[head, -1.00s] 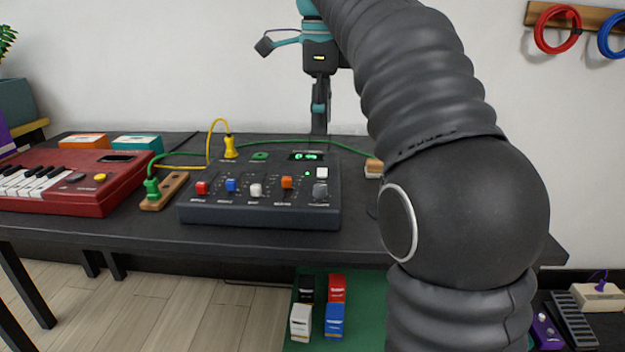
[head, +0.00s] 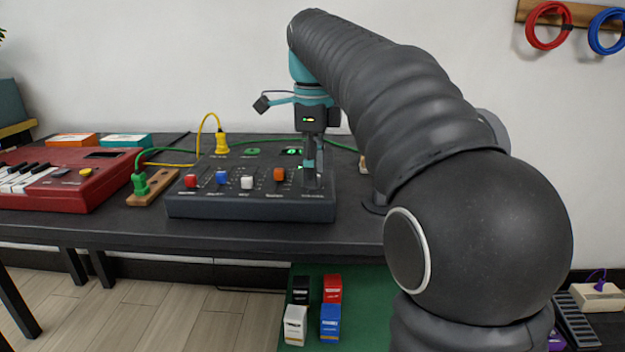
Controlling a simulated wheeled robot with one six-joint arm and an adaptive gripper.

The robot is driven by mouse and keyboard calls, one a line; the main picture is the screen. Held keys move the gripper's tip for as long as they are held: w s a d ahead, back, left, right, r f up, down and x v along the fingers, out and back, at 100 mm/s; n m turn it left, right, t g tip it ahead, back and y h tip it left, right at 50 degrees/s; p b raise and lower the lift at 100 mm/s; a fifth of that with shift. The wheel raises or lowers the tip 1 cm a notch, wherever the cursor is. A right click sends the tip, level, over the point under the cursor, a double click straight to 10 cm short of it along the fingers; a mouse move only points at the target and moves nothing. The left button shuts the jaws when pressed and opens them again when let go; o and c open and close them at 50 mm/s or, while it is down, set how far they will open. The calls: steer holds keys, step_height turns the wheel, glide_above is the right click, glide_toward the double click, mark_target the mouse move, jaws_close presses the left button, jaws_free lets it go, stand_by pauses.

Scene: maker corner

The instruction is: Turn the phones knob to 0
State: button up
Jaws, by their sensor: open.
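The dark mixer (head: 250,210) stands on the black table, with a row of coloured slider caps along its front panel. My gripper (head: 312,182) points straight down over the mixer's front right corner, where the grey phones knob sits. The gripper is open, and its fingers hide the knob. I cannot tell whether they touch it or which way its pointer faces.
A yellow plug (head: 221,143) with its cable stands at the mixer's back left. A green plug (head: 140,184) sits on a wooden block left of the mixer. The red keyboard (head: 85,190) lies further left. Small boxes (head: 330,320) stand on a lower green surface.

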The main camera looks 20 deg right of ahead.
steer(key=shift+f, duration=0.65)
jaws_close()
steer(key=shift+r+n, duration=0.1)
steer(key=shift+n, duration=0.2)
